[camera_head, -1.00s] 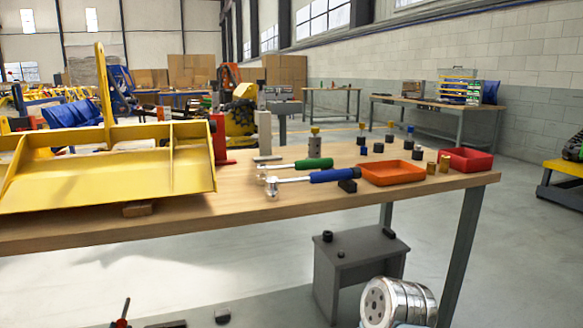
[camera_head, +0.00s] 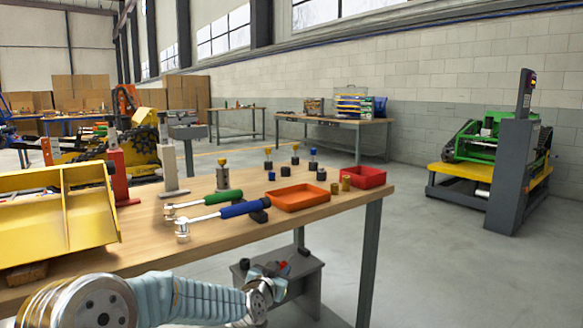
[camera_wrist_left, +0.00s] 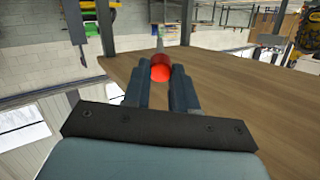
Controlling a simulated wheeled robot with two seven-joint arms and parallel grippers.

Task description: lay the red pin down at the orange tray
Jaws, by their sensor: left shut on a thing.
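The orange tray (camera_head: 298,207) is near the right end of the wooden table in the head view. It looks empty. The red pin (camera_wrist_left: 160,71) sits between the fingertips of my left gripper (camera_wrist_left: 158,86) in the left wrist view, its red end towards the camera. My left gripper (camera_head: 274,272) is shut on it. In the head view the gripper is low, in front of the table's front edge and below the tray; a small bit of red shows there. Most of the pin is hidden in that view. My right gripper is not in view.
Two hammers, green-handled (camera_head: 222,197) and blue-handled (camera_head: 244,209), lie left of the tray. Several small knobs stand behind. A yellow scoop-like part (camera_head: 60,225) fills the table's left. A grey stool (camera_head: 303,290) stands below.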

